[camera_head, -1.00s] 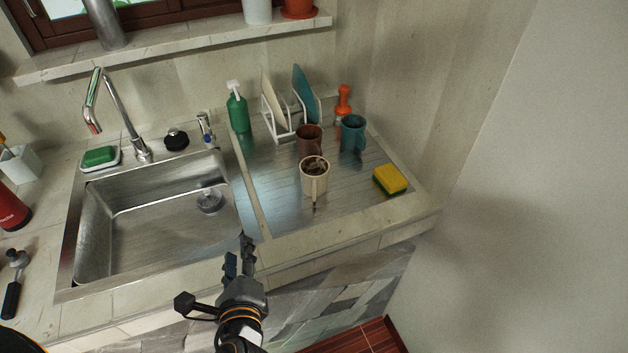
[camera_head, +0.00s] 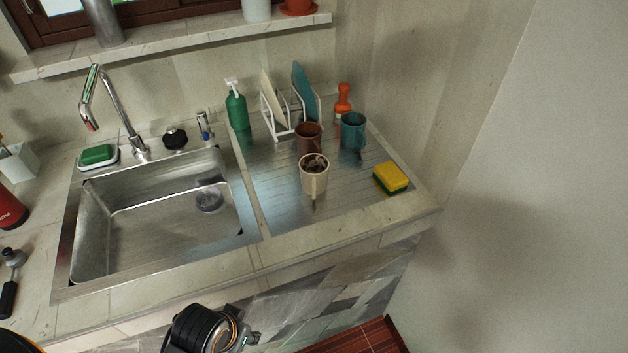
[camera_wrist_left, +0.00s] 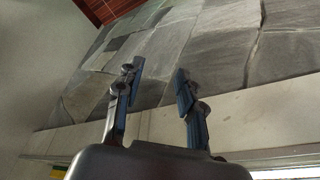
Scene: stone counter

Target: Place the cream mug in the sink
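The cream mug (camera_head: 314,178) stands upright on the ribbed steel drainboard, its handle facing the front edge. Something dark shows inside it. The steel sink (camera_head: 150,232) is to its left, and its basin looks empty. In the head view, part of my left arm shows at the bottom, low in front of the counter, and I cannot make out its fingers. In the left wrist view my left gripper (camera_wrist_left: 158,70) is open and empty, with the stone counter front beyond its fingers. The mug is well away from it. My right gripper is not in view.
A brown mug (camera_head: 308,138) stands close behind the cream mug, and a teal mug (camera_head: 353,130) is behind to the right. A yellow sponge (camera_head: 391,177) lies right. A dish rack (camera_head: 283,128) and green bottle (camera_head: 237,110) stand behind. The faucet (camera_head: 118,112) arches at the sink's back left.

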